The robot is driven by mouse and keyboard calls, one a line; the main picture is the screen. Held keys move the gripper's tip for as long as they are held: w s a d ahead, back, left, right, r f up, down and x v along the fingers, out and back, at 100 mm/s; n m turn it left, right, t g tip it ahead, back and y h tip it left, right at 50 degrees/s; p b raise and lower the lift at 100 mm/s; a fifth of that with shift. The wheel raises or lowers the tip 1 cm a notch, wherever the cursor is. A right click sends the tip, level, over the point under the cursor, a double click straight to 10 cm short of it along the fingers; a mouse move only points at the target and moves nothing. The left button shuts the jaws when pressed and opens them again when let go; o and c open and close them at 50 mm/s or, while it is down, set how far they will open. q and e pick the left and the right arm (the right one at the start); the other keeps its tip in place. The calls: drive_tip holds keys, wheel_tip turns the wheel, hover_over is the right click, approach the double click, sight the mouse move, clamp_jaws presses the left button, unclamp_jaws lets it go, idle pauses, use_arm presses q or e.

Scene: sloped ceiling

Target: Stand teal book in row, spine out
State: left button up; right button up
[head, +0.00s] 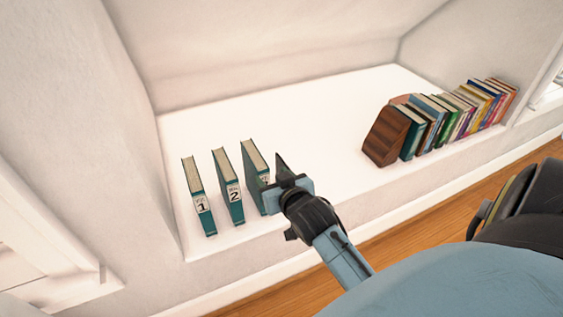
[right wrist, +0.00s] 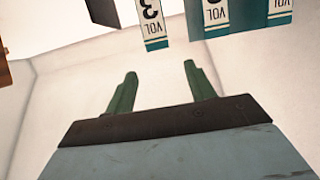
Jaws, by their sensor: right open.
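Three teal books stand upright and apart on the white ledge in the head view, numbered spines facing the front: book 1 (head: 199,198), book 2 (head: 229,188) and a third teal book (head: 254,170), whose label is partly hidden by my right gripper (head: 281,168). In the right wrist view a teal book marked VOL 3 (right wrist: 151,22) appears upside down, with other VOL spines to its right. My right gripper (right wrist: 160,68) is open, its two green fingers apart with nothing between them. It is just right of the third book; contact cannot be told. My left gripper is not in view.
A wooden bookend (head: 386,137) stands at the left end of a row of several leaning coloured books (head: 465,112) on the right of the ledge (head: 320,135). The ledge between the teal books and bookend is clear. A wall (head: 120,120) rises at the left.

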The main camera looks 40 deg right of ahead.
drive_tip(key=s+a+f+n+g+y, duration=0.1)
drive_tip(key=s+a+g, duration=0.4)
drive_tip(key=s, duration=0.6)
drive_tip(key=s+a+f+n+g+y, duration=0.2)
drive_tip(key=s+a+f+n+g, duration=0.1)
drive_tip(key=s, duration=0.8)
drive_tip(key=shift+a+f+n+g+y, duration=0.3)
drive_tip(key=shift+a+f+g, duration=0.55)
drive_tip(key=shift+f+g, duration=0.1)
drive_tip(key=shift+s, duration=0.1)
